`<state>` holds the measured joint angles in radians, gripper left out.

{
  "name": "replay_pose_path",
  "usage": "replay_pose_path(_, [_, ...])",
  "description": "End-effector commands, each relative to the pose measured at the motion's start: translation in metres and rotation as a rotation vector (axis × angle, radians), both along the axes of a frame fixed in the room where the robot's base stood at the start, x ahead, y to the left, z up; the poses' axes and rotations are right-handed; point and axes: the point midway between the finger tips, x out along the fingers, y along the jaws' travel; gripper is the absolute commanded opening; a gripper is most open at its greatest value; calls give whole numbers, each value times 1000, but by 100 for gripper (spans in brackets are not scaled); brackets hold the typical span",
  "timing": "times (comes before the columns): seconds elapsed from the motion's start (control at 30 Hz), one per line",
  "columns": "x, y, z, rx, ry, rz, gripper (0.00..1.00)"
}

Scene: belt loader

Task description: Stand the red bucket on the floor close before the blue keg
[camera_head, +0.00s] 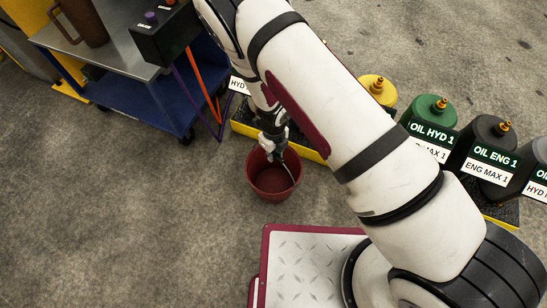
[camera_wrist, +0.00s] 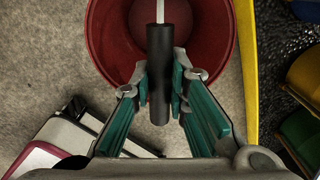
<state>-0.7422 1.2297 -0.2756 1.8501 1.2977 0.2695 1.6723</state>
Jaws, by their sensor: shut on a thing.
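The red bucket (camera_head: 272,187) is upright and open at the top, beside the yellow-edged tray in the head view. My gripper (camera_head: 273,143) is above its rim. In the wrist view, the teal fingers of my gripper (camera_wrist: 161,85) are shut on the black grip of the bucket's handle, with the red bucket (camera_wrist: 105,45) beyond it. I cannot tell whether the bucket's base touches the floor.
The yellow-edged tray (camera_head: 300,147) holds several containers, including a yellow one (camera_head: 379,88), a green one (camera_head: 430,118) and a black one (camera_head: 480,150). A blue cart (camera_head: 140,98) stands upper left, with purple and orange cables hanging. Floor at left is clear.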

Motion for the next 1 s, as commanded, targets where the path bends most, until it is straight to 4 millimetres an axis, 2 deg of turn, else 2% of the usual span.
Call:
replay_pose_path(0.3, [0, 0, -35, 0, -1, 1, 0])
replay_pose_path(0.67, [0, 0, -37, 1, -2, 1, 0])
replay_pose_path(0.7, [0, 0, -37, 0, -1, 1, 17])
replay_pose_path(0.8, [-1, 0, -37, 0, -1, 1, 35])
replay_pose_path(1.0, [-1, 0, -37, 0, -1, 1, 35])
